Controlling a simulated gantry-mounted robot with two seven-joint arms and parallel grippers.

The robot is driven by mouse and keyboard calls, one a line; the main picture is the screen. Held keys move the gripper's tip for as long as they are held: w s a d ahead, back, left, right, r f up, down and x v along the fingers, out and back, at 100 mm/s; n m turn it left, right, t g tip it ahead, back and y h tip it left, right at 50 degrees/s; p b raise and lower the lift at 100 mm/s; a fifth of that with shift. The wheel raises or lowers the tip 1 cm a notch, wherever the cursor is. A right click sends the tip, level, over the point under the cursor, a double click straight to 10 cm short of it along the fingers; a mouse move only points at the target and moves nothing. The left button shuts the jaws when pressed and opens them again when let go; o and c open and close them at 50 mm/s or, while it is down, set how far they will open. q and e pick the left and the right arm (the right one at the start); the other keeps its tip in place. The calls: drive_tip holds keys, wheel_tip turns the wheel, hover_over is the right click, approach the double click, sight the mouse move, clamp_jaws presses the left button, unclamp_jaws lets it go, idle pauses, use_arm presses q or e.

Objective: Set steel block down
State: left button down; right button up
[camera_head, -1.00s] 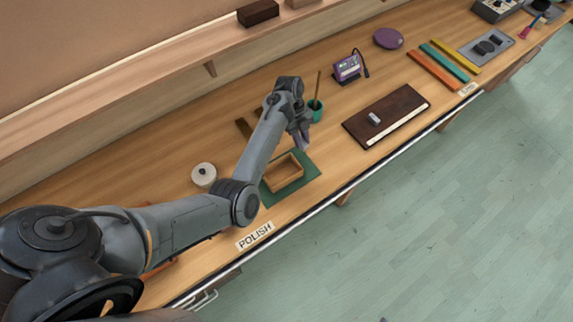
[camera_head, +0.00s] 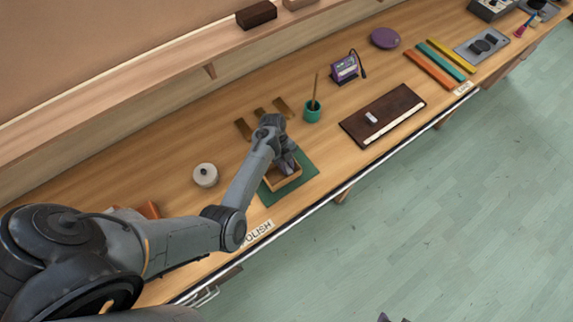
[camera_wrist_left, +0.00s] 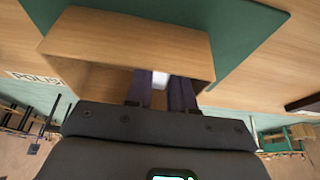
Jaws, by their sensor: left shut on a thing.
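My left gripper (camera_head: 287,168) reaches down into a small open wooden box (camera_head: 285,184) on a green mat (camera_head: 307,171). In the left wrist view its dark fingers (camera_wrist_left: 160,92) are shut on a pale block (camera_wrist_left: 160,79), which I take for the steel block. The block is inside the walls of the wooden box (camera_wrist_left: 120,42). The fingers hide much of it, and I cannot tell whether it touches the box floor. In the head view the arm hides the block. My right gripper cannot be made out.
A teal cup (camera_head: 312,112) with a stick stands behind the mat. A round white object (camera_head: 205,174) lies left. Brown strips (camera_head: 261,114) lie behind the gripper. A dark board (camera_head: 383,115) with a small grey piece lies right. Bare bench (camera_head: 335,150) separates mat and board.

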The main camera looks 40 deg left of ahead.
use_arm(q)
drive_tip(key=shift+f, duration=0.1)
drive_tip(key=c, duration=1.2)
unclamp_jaws()
drive_tip(key=shift+c, duration=0.2)
drive_tip(key=shift+r, duration=0.2)
drive_tip(key=v, duration=1.1)
drive_tip(key=s+a+n+t+y, duration=0.1)
drive_tip(key=s+a+n+y, duration=0.2)
drive_tip(key=s+n, duration=0.3)
drive_tip(key=s+d+r+n+t, duration=0.2)
drive_tip(key=s+d+r+n, duration=0.1)
drive_tip(key=s+d+n, duration=0.3)
drive_tip(key=s+d+r+n+t+y, duration=0.1)
drive_tip(key=s+d+r+n, duration=0.1)
drive_tip(key=s+d+n, duration=0.4)
drive_tip(key=s+d, duration=0.2)
drive_tip(key=s, duration=0.2)
drive_tip(key=shift+d+r+n+t+b, duration=0.3)
drive_tip(key=shift+r+n+t+b, duration=0.1)
